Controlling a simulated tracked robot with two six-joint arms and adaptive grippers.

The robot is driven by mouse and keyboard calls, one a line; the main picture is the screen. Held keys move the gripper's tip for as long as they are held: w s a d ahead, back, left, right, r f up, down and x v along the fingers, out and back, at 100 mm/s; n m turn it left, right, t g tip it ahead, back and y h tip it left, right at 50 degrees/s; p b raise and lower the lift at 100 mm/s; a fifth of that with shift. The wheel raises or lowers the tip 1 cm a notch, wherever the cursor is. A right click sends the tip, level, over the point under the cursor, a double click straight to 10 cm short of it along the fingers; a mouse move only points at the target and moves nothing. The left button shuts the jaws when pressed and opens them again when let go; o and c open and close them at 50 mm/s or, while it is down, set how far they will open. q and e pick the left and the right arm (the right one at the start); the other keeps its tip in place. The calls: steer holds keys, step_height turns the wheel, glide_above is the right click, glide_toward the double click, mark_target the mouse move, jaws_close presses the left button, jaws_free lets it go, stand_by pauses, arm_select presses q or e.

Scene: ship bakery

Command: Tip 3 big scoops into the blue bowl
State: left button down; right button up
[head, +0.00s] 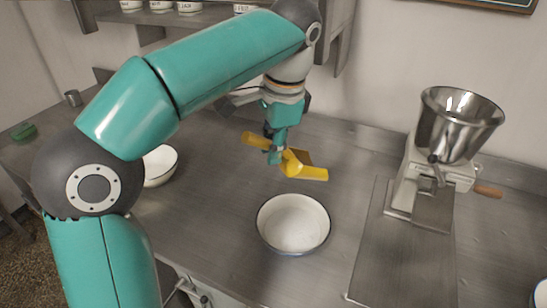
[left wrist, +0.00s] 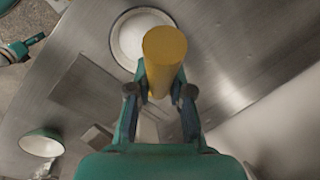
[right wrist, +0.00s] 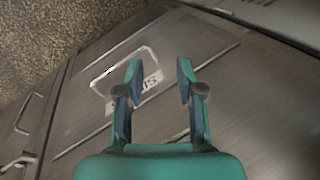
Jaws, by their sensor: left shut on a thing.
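A yellow scoop (head: 308,171) is held by my left gripper (head: 274,153), which is shut on its handle. The scoop is tilted, its end pointing right and down, above and behind a white bowl with a dark bluish rim (head: 293,249). The bowl stands upright on the counter, and I cannot tell how much is in it. The scoop's load is not clear. My right gripper (right wrist: 158,80) is open and empty in the right wrist view, over the counter front.
A mill with a steel hopper (head: 455,125) stands at the right, behind a flat metal plate (head: 400,270). Another white bowl (head: 160,165) is at the left, partly behind my arm. A blue-rimmed vessel (head: 541,292) is cut off at the right edge. Labelled pots sit on the shelf.

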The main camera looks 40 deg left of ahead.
stand_by(0.3)
arm_select(q)
steer(key=t+h+b, duration=0.1)
steer(key=t+b, duration=0.1)
steer(key=b, duration=0.1)
steer(key=t+h+b, duration=0.1)
steer(key=t+b, duration=0.1)
steer(key=b, duration=0.2)
steer(key=shift+r+t, duration=0.3)
steer(key=shift+r, duration=0.05)
steer(key=shift+r+t+b, duration=0.2)
steer(key=shift+t+b, duration=0.1)
steer(key=shift+b, duration=0.15)
steer(key=shift+r, duration=0.15)
steer(key=c, duration=1.8)
jaws_free()
jaws_close()
